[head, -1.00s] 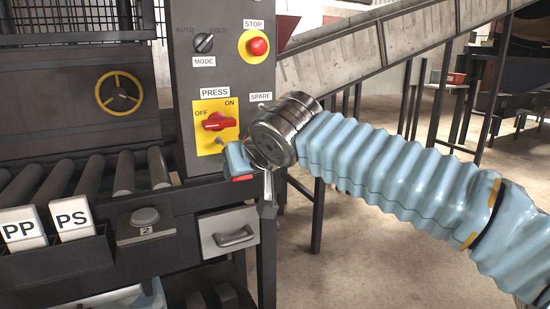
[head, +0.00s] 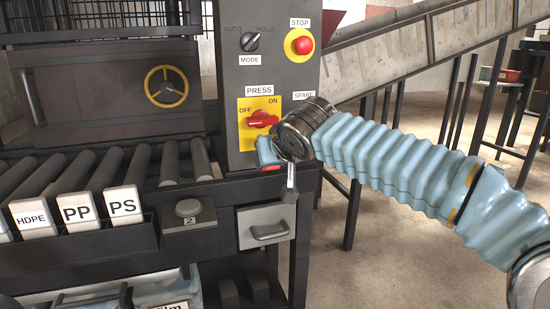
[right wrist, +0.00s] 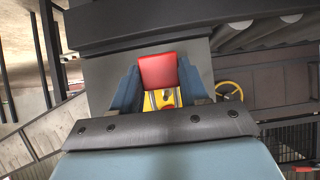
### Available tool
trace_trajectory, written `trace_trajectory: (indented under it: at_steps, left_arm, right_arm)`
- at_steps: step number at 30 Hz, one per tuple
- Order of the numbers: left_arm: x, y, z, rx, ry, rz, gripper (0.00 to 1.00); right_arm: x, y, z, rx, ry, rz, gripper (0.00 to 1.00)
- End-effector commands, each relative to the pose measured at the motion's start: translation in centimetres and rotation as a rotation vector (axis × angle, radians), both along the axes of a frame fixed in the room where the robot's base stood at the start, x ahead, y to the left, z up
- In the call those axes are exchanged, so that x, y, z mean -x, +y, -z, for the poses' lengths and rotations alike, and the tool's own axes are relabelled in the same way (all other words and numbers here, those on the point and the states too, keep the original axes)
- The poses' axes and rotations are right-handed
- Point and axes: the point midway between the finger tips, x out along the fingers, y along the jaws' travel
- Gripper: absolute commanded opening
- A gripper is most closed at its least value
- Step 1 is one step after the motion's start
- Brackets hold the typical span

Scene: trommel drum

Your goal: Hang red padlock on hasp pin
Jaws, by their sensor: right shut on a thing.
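The red padlock (right wrist: 158,71) is between the two blue fingers of my right gripper (right wrist: 160,88) in the right wrist view. The gripper is shut on it, and the bright metal shackle (right wrist: 151,100) extends beyond the body. In the head view only a small red part of the padlock (head: 271,168) shows under the gripper (head: 266,154). They are just below the yellow plate (head: 246,135) with the red PRESS switch (head: 262,119). I cannot make out the hasp pin; the gripper and wrist cover part of that area. My left gripper is not in view.
The grey control panel (head: 229,75) carries the STOP button (head: 303,45) and MODE knob (head: 250,42). Rollers (head: 130,168) and labelled blocks (head: 78,210) are at left. Open floor lies at right.

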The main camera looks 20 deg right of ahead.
Motion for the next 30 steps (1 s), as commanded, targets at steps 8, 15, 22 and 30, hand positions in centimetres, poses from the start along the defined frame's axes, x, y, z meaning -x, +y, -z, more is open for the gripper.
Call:
trace_trajectory:
  at_steps: [8, 15, 22, 30]
  left_arm:
    - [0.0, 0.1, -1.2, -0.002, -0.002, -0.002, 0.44]
    - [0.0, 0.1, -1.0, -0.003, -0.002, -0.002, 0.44]
    - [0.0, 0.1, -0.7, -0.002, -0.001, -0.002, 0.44]
    - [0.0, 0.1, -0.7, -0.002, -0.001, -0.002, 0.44]
  right_arm:
    - [-2.0, 0.0, 0.0, 0.001, 0.001, 0.001, 0.1]
    - [-3.2, 0.1, 0.7, 0.0, 0.0, 0.0, 0.1]
    - [-3.7, 0.2, 1.0, 0.0, -0.001, 0.0, 0.1]
    - [-3.7, 0.1, 0.9, 0.0, -0.001, 0.0, 0.1]
